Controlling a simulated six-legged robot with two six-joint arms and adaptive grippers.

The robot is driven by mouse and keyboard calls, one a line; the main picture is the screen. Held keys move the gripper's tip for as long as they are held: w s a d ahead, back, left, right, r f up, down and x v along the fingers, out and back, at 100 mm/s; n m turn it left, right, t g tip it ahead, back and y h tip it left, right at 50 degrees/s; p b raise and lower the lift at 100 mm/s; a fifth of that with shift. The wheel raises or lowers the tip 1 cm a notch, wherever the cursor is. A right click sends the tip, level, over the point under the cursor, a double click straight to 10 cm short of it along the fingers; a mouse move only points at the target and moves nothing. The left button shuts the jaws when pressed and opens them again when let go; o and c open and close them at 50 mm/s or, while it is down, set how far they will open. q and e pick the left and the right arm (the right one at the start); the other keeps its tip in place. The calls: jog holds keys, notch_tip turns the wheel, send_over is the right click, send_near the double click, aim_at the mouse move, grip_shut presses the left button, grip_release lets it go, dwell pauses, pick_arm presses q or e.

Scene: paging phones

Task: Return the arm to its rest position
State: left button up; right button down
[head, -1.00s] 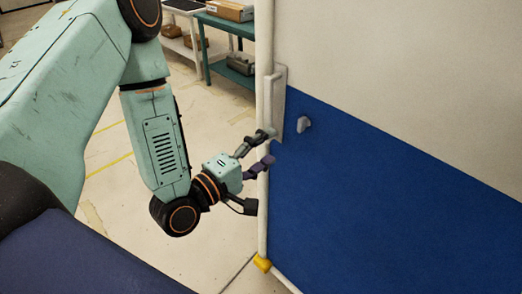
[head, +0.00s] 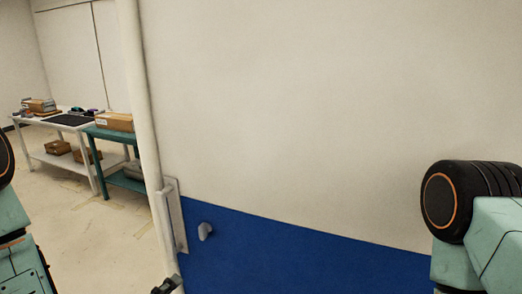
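Only a dark fingertip of my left gripper (head: 165,286) shows at the bottom edge, close to the pale post at the edge of the white and blue panel. The rest of that gripper is below the picture, so I cannot see whether it is open or shut. Parts of my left arm (head: 22,262) show at the left edge. My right arm (head: 480,225) shows at the right edge, and its gripper is out of view.
The large panel (head: 310,110), white above and blue below, fills the middle and right. It has a metal plate (head: 179,215) and a small grey knob (head: 205,231). Beyond the post (head: 143,110), a white table (head: 40,119) and a teal table (head: 100,134) hold boxes. Floor is open at left.

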pick_arm(q)
jog(key=s+f+m+g+y+b, duration=0.1)
jog(key=s+f+m+g+b, duration=0.2)
jog(key=f, duration=0.9)
jog(key=s+a+f+m+g+y+b, duration=0.1)
jog(key=s+f+m+g+y+b, duration=0.1)
jog(key=s+f+g+b, duration=0.4)
jog(key=s+a+f+m+g+y+b, duration=0.1)
jog(key=s+f+m+g+b, duration=0.3)
jog(key=s+f+b, duration=0.5)
jog(key=s+f+g, duration=0.1)
jog(key=s+f, duration=0.7)
jog(key=f, duration=0.1)
jog(key=shift+f+m+y, duration=0.2)
jog(key=shift+m+y, duration=0.2)
